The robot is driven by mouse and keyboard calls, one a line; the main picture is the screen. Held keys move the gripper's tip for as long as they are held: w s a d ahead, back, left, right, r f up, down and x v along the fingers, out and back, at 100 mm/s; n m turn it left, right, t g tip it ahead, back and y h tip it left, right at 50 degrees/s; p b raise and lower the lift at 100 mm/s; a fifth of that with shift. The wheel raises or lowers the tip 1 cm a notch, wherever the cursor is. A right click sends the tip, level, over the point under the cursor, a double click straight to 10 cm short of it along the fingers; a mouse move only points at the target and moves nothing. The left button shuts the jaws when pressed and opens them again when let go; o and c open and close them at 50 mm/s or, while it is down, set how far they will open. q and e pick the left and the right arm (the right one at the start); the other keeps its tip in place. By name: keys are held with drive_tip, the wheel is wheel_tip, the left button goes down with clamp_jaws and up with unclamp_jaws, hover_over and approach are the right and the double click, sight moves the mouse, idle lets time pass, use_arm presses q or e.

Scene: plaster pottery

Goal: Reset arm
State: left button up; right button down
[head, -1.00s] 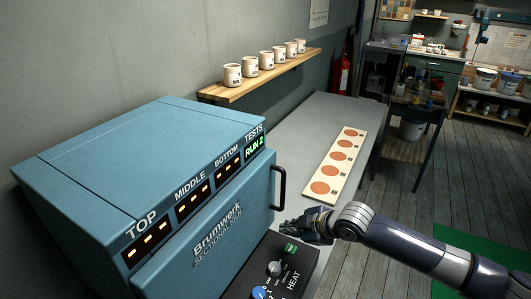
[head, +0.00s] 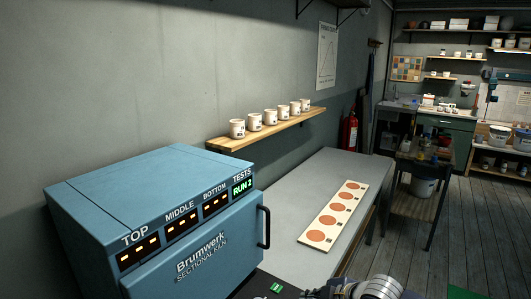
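My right arm comes in at the bottom edge of the head view. My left gripper is out of view. The blue kiln (head: 190,243) stands at the left with its front door shut and a black handle (head: 263,227) on the door's right side. Its display reads RUN 2, with orange bars lit under TOP, MIDDLE and BOTTOM.
A grey table (head: 285,185) behind the kiln bears a pale board (head: 313,222) with several terracotta discs. A wooden wall shelf (head: 222,143) holds several white cups. A fire extinguisher (head: 348,134) hangs on the wall. Wooden floor (head: 465,215) lies open at the right.

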wheel_tip(320, 180, down, 8)
drive_tip(key=w+d+m, duration=0.1)
drive_tip(key=w+m, duration=0.2)
drive_tip(key=s+d+f+m+h+b, duration=0.1)
drive_tip(key=s+d+f+m, duration=0.2)
drive_tip(key=f, duration=0.5)
drive_tip(key=s+d+f+m+h, duration=0.1)
drive_tip(key=s+d+f, duration=0.25)
drive_tip(key=f, duration=0.55)
drive_tip(key=s+d+f+m+h+b, duration=0.1)
drive_tip(key=s+d+f+m+h, duration=0.1)
drive_tip(key=s+f, duration=0.45)
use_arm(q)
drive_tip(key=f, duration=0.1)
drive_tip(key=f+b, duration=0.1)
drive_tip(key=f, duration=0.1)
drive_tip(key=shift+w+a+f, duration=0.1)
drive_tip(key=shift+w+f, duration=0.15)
use_arm(e)
drive_tip(key=s+f+m+g, duration=0.1)
drive_tip(key=s+f+g, duration=0.1)
drive_tip(key=s+f, duration=0.6)
drive_tip(key=s+d+f+m+g+h, duration=0.1)
drive_tip(key=s+f, duration=0.7)
drive_tip(key=s, duration=1.2)
drive_tip(key=s+f+m+g, duration=0.3)
drive_tip(key=s+f, duration=0.4)
drive_tip(key=s, duration=0.8)
drive_tip(key=shift+d+f+h, duration=0.3)
drive_tip(key=shift+d+f, duration=0.1)
